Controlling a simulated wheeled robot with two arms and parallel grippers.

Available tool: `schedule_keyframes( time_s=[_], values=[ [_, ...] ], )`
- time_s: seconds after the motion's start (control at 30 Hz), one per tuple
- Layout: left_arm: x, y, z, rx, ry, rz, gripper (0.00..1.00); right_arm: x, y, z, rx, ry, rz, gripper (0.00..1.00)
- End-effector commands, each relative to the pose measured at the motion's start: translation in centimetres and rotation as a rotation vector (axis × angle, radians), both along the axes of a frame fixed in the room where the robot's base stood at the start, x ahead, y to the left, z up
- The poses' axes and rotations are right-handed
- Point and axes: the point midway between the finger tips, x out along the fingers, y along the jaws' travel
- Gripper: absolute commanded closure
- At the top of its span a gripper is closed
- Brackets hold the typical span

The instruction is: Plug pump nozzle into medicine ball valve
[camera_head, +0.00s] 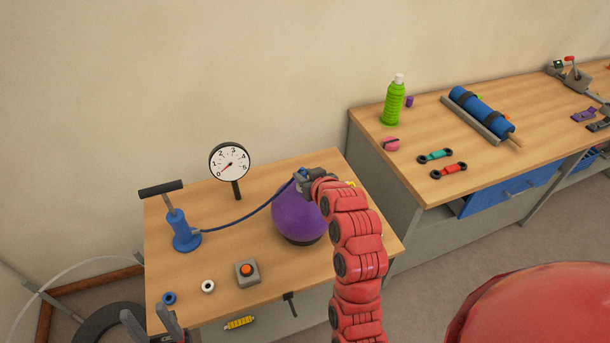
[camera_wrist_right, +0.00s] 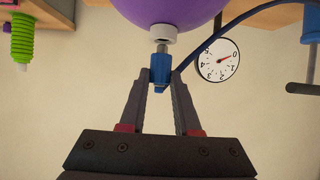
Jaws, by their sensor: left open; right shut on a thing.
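The purple medicine ball (camera_head: 292,218) sits in a dark ring on the near table. My right gripper (camera_head: 302,177) is above the ball's top, shut on the blue pump nozzle. In the right wrist view, my right gripper (camera_wrist_right: 161,85) has the blue nozzle (camera_wrist_right: 160,66) between its fingertips, its grey tip against or just at the white valve (camera_wrist_right: 163,33) on the ball (camera_wrist_right: 175,8). I cannot tell whether the tip is inside. A blue hose (camera_head: 245,216) runs to the blue pump (camera_head: 185,237). My left gripper (camera_head: 150,320) is open and empty at the table's front left.
An orange button box (camera_head: 247,273) and two small rings, blue (camera_head: 169,298) and white (camera_head: 208,286), lie at the front. A second bench (camera_head: 440,205) on the right holds a green bottle (camera_head: 394,103) and tools.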

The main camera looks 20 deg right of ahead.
Motion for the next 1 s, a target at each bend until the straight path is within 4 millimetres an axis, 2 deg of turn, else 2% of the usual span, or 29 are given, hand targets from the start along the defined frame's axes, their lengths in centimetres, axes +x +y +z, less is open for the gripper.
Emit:
schedule_keyframes(
  time_s=[1.0],
  values=[
    [0.0, 0.0, -1.14, 0.0, 0.0, 0.0, 0.5, 0.0, 0.0, -0.53, 0.0, 0.0, 0.0, 1.0]
  ],
)
